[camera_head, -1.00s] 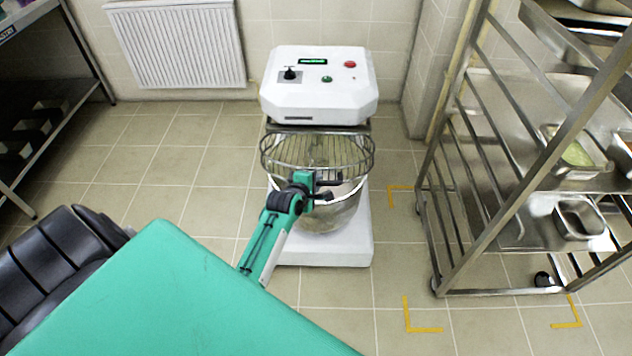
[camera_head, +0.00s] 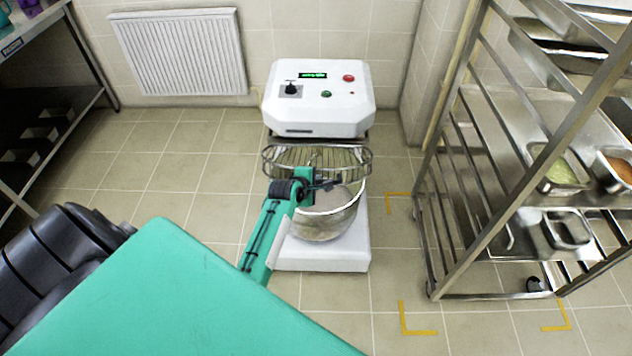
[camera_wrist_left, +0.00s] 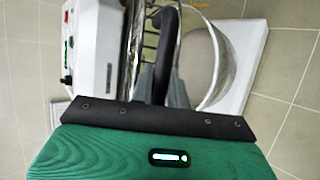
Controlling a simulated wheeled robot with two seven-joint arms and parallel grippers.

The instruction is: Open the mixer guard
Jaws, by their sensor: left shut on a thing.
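The white mixer (camera_head: 319,100) stands on the floor by the wall. Its wire guard (camera_head: 345,158) is tilted with its front edge raised above the steel bowl (camera_head: 325,224), so a gap shows between guard and bowl rim. My left gripper (camera_head: 322,184) is at the front edge of the guard. In the left wrist view, my gripper's fingers (camera_wrist_left: 165,92) are shut on the guard's dark curved handle (camera_wrist_left: 163,45). The guard's wires (camera_wrist_left: 148,42) show beside it. The exact grip contact is partly hidden. My right gripper is out of view.
A steel rack (camera_head: 480,180) with trays stands to the right, near yellow floor marks (camera_head: 418,331). A shelf (camera_head: 50,130) is at far left and a radiator (camera_head: 180,52) on the back wall. The tiled floor left of the mixer is clear.

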